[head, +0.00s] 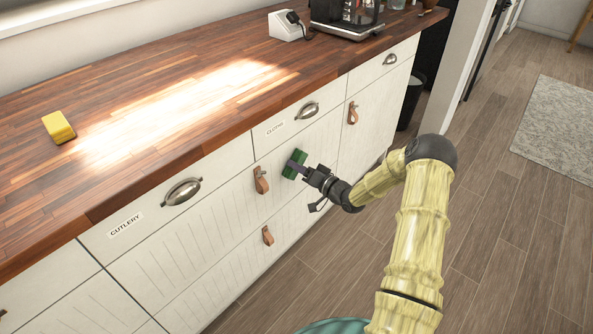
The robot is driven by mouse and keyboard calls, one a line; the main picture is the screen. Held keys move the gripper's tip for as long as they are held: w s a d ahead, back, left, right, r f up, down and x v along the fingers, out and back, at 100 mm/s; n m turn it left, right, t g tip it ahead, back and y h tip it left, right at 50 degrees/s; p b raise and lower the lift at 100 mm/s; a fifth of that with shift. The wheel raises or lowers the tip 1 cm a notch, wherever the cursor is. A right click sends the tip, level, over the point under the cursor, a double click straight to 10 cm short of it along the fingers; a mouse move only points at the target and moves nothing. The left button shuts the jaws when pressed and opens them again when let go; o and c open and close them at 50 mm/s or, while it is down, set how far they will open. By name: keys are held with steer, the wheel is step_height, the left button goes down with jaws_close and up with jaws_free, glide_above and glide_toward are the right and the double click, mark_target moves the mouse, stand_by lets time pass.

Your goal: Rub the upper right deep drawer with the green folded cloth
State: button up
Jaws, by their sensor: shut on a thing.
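My gripper (298,164) is shut on the green folded cloth (291,165). The cloth is held upright at the white deep drawer front (222,222), just right of its upper leather pull (261,180) and below the drawer labelled CLOTHS. It appears to be against the front or very close to it; contact cannot be told for certain. The gripper fingers hide part of the cloth.
A wooden worktop (170,75) overhangs the drawers and carries a yellow sponge (58,127) and a coffee machine (346,18). A lower leather pull (268,236) and metal cup handles (182,192) stick out. Open wooden floor (500,220) lies to the right.

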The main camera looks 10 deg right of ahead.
mark_target(305, 151)
steer(key=w+d, duration=0.1)
steer(key=w+d+b, duration=0.1)
steer(key=shift+w+d, duration=0.2)
steer(key=shift+d, duration=0.2)
stand_by(0.3)
steer(key=shift+w+d+r+b, duration=0.1)
steer(key=shift+w+d+b, duration=0.35)
steer(key=shift+w+d, duration=0.8)
steer(key=shift+s, duration=0.15)
steer(key=shift+s+a+p, duration=0.9)
steer(key=shift+s+a, duration=0.3)
steer(key=shift+a, duration=0.05)
